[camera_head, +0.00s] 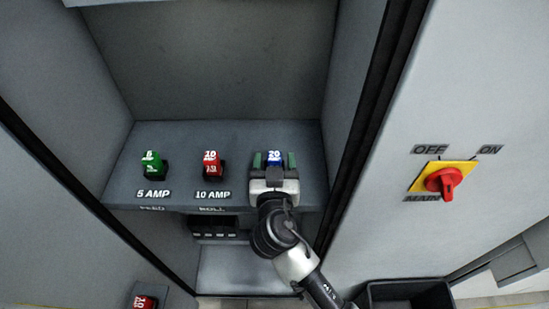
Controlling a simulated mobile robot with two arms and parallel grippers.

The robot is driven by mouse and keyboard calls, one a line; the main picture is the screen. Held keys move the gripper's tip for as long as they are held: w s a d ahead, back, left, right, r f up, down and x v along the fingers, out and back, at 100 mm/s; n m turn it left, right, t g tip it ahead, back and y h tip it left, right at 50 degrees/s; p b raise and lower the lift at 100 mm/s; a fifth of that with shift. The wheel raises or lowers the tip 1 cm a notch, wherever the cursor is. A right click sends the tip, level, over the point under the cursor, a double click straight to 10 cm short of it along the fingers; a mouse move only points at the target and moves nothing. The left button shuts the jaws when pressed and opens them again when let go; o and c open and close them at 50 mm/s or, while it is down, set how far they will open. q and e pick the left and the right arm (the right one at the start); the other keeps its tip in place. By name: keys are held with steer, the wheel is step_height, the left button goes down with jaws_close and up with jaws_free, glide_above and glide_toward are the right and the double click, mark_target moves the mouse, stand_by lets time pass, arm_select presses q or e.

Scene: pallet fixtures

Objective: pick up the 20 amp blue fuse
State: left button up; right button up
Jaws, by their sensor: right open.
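The blue fuse (274,157), marked 20, stands at the right end of a grey shelf (185,133) inside the cabinet. My right gripper (274,160) is open, with one finger on each side of the blue fuse. Whether the fingers touch it is too small to tell. The gripper body hides the lower part of the fuse and any label below it. My left gripper is not in view.
A green fuse (151,163) stands above the 5 AMP label and a red fuse (212,164) above the 10 AMP label. Another red fuse (144,302) is at the lower left. A red rotary switch (444,182) is on the right panel. A dark bin (408,292) is below it.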

steer(key=shift+s, duration=0.1)
steer(key=shift+c, duration=1)
steer(key=c, duration=0.8)
